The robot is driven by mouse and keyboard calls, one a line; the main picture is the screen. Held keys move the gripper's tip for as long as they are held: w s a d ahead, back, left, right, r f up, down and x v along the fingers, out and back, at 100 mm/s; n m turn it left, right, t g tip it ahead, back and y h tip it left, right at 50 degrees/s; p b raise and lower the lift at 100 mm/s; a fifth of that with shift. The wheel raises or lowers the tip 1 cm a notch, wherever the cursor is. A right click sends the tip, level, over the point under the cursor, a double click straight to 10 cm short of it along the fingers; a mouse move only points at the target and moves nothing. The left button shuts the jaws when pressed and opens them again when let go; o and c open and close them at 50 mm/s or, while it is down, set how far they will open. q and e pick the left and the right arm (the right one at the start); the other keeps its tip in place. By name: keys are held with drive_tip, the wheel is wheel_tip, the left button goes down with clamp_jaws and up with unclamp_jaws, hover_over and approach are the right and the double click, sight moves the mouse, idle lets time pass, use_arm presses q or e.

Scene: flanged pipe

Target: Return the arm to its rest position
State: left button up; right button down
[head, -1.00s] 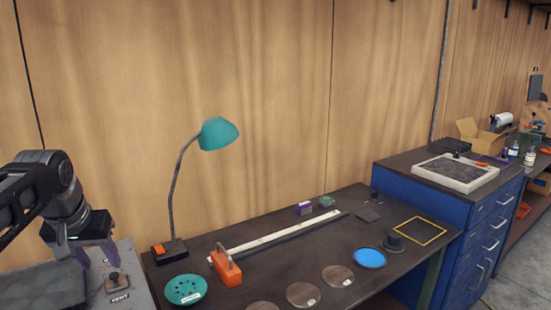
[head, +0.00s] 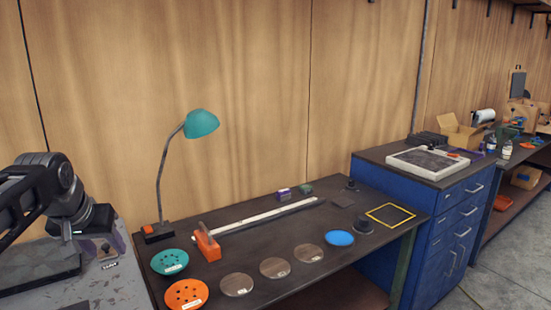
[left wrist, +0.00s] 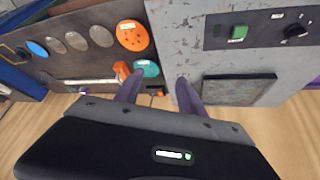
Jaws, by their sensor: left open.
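My left gripper (head: 103,247) hangs at the left of the head view, in front of the grey machine top. In the left wrist view its two purple-grey fingers (left wrist: 158,85) are spread apart with nothing between them. A dark round piece with a broad base (head: 362,226) stands on the dark bench, left of a yellow square outline (head: 390,215), far from my gripper. My right gripper is not in either view.
A grey machine top (head: 95,285) lies below my gripper. A blue cabinet (head: 410,215) stands right of the bench.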

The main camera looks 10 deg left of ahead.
use_arm(q)
drive_tip(key=w+d+f+m+t+h+b, duration=0.1)
drive_tip(key=w+d+f+t+h, duration=0.1)
drive_tip(key=w+d+f, duration=0.8)
drive_tip(key=s+d+f+h+b, duration=0.15)
drive_tip(key=d+f, duration=0.35)
drive_tip(key=f, duration=0.7)
drive_tip(key=s+d+f+b, duration=0.2)
drive_tip(key=d+f, duration=0.3)
drive_tip(key=f, duration=0.8)
drive_tip(key=s+d+f+g+b, duration=0.1)
drive_tip(key=s+d+f+g, duration=0.1)
drive_tip(key=s+d+f, duration=0.3)
drive_tip(key=s+d+f+g+h+b, duration=0.1)
drive_tip(key=s+d+f, duration=0.4)
drive_tip(key=s+f, duration=0.8)
drive_tip(key=s+d+f+g+h+b, duration=0.1)
drive_tip(key=s+d+f+g+b, duration=0.2)
drive_tip(key=s+f, duration=0.6)
drive_tip(key=shift+s+d+f+m+g, duration=0.35)
drive_tip(key=shift+s+d+g, duration=0.25)
drive_tip(key=shift+s+d, duration=0.5)
drive_tip(key=shift+s+a, duration=0.15)
drive_tip(key=shift+a, duration=0.05)
